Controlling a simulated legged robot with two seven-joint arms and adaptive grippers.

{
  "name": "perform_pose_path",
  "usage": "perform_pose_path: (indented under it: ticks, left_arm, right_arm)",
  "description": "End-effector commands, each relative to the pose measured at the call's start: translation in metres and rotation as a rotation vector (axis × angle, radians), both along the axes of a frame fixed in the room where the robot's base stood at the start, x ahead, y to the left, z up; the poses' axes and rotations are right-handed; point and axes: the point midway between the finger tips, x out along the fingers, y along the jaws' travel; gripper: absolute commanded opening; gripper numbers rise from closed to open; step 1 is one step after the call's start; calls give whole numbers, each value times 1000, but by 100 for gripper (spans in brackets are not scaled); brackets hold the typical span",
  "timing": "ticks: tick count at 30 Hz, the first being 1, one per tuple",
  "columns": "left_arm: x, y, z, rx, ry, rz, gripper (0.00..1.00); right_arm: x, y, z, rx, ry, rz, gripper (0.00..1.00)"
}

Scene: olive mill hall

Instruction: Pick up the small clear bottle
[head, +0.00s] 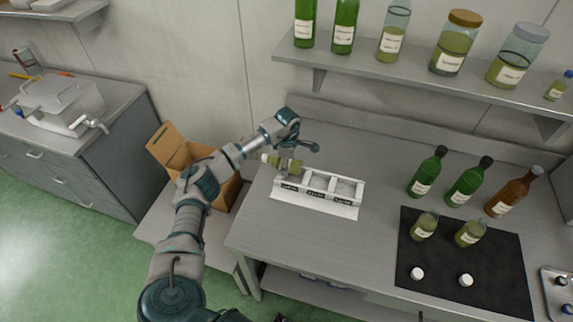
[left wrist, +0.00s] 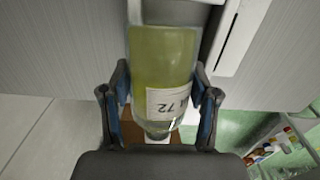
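The small clear bottle (head: 291,166) has yellow-green contents and a pale cap. In the head view it lies tilted almost flat at the left end of a white labelled rack (head: 345,200). My left gripper (head: 300,148) reaches it from above and partly hides it. In the left wrist view the bottle (left wrist: 162,62) fills the space between both fingers, its label showing "72". The fingers (left wrist: 163,105) close in on both sides of it. I cannot tell whether the bottle touches the rack. My right gripper is not in view.
Green bottles (head: 427,172), a brown bottle (head: 512,192) and small jars (head: 424,226) stand to the right, the jars on a black mat (head: 450,295). A shelf (head: 420,80) with bottles and jars overhangs the back. A cardboard box (head: 222,195) stands left of the table.

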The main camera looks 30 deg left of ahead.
Motion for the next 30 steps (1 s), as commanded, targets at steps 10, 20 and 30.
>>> perform_pose_path:
  ticks: [10, 20, 30]
  left_arm:
    - [1, 1, 1, 3, 0, 2, 7]
    - [1, 1, 35, 2, -5, 1, 7]
    - [-67, -38, 42, 3, -2, -5, 7]
  right_arm:
    - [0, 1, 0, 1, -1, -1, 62]
    - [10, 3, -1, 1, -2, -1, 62]
    - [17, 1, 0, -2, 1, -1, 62]
